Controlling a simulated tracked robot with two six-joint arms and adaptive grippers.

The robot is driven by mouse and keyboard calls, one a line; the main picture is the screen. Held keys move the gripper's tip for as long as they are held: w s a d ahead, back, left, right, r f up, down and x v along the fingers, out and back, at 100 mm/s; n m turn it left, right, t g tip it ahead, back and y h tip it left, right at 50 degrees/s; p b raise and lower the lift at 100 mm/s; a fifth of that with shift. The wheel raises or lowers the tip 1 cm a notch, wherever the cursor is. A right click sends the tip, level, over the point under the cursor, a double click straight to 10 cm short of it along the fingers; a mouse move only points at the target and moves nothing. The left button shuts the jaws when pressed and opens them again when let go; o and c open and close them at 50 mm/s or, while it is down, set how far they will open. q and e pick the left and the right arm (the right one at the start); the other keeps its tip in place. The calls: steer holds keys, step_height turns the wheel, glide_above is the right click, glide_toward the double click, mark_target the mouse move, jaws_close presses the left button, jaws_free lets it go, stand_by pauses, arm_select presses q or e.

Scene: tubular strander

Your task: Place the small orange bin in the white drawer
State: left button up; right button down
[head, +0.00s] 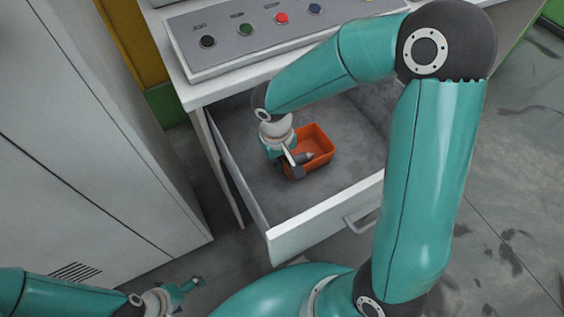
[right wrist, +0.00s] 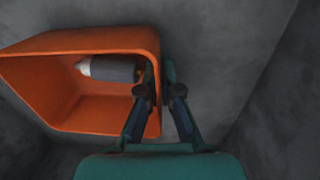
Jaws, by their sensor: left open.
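The small orange bin (head: 318,146) is inside the open white drawer (head: 325,221), on or very near its grey floor. In the right wrist view the orange bin (right wrist: 85,110) fills the left side, and a dark cylinder with a pale tip (right wrist: 108,69) lies in it. My right gripper (head: 292,168) is at the bin's left side in the head view. In the right wrist view its fingers (right wrist: 160,98) stand apart on either side of the bin's wall, with a gap visible beside the right finger. My left gripper (head: 195,284) is open and empty, low at the left.
A control panel (head: 255,40) with several coloured buttons sits on the white cabinet above the drawer. A tall pale cabinet (head: 75,150) stands at the left. The drawer floor around the bin is bare. A handle (head: 360,224) projects from the drawer front.

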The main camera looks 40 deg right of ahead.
steer(key=shift+f, duration=0.1)
steer(key=shift+f, duration=0.15)
steer(key=c, duration=1.3)
jaws_free()
steer(key=shift+r, duration=0.25)
steer(key=r+p, duration=0.1)
steer(key=r, duration=0.3)
steer(key=r+p, duration=0.1)
steer(key=r, duration=0.3)
steer(key=a+r+p, duration=0.1)
steer(key=r, duration=0.2)
steer(key=shift+r, duration=0.4)
